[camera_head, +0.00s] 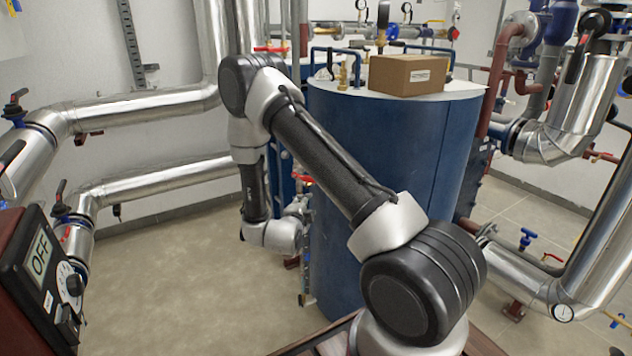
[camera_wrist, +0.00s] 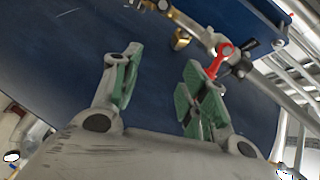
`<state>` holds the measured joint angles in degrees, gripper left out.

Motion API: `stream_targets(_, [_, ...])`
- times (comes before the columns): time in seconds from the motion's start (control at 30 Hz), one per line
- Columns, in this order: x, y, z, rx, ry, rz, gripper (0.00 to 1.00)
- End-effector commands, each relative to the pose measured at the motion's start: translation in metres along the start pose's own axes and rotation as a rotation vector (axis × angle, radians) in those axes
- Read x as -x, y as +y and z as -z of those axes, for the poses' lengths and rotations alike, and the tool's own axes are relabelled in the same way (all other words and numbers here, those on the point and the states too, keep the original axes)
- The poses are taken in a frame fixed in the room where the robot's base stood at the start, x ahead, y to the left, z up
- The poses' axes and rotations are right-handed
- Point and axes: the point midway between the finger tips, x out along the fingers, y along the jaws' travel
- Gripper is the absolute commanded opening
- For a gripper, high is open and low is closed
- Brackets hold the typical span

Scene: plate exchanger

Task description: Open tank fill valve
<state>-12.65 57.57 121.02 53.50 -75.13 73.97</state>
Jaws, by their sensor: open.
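The blue cylindrical tank (camera_head: 390,160) stands in the middle of the head view, and its blue wall (camera_wrist: 60,60) fills much of the wrist view. A valve with a red handle (camera_wrist: 217,62) sits on a metal pipe in the wrist view, just beyond the tip of my gripper's right finger. In the head view, a red handle (camera_head: 304,179) shows at the tank's left side. My gripper (camera_wrist: 162,82) is open, its green-padded fingers apart, with nothing between them. Whether the right finger touches the handle cannot be told. My arm hides part of the tank in the head view.
A cardboard box (camera_head: 409,75) lies on the tank's top. A control box reading OFF (camera_head: 40,262) is at the left. Silver insulated pipes (camera_head: 150,105) run along the left wall, and more (camera_head: 575,110) stand at right. The floor (camera_head: 190,270) left of the tank is clear.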

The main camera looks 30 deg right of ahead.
Motion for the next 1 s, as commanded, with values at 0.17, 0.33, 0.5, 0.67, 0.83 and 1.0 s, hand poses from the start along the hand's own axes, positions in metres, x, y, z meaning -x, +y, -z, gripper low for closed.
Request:
stream_targets(0.17, [0.009,-0.05,0.024,-0.209,0.082,0.222,0.44])
stream_targets(0.33, [0.0,-0.055,0.026,-0.269,0.079,0.241,0.44])
stream_targets(0.5, [-0.028,-0.062,0.029,-0.269,0.079,0.24,0.44])
stream_targets(0.67, [-0.052,-0.067,0.031,-0.267,0.078,0.239,0.44])
stream_targets(0.83, [-0.065,-0.07,0.032,-0.265,0.076,0.238,0.44])
stream_targets(1.0, [-0.067,-0.07,0.032,-0.264,0.075,0.238,0.44])
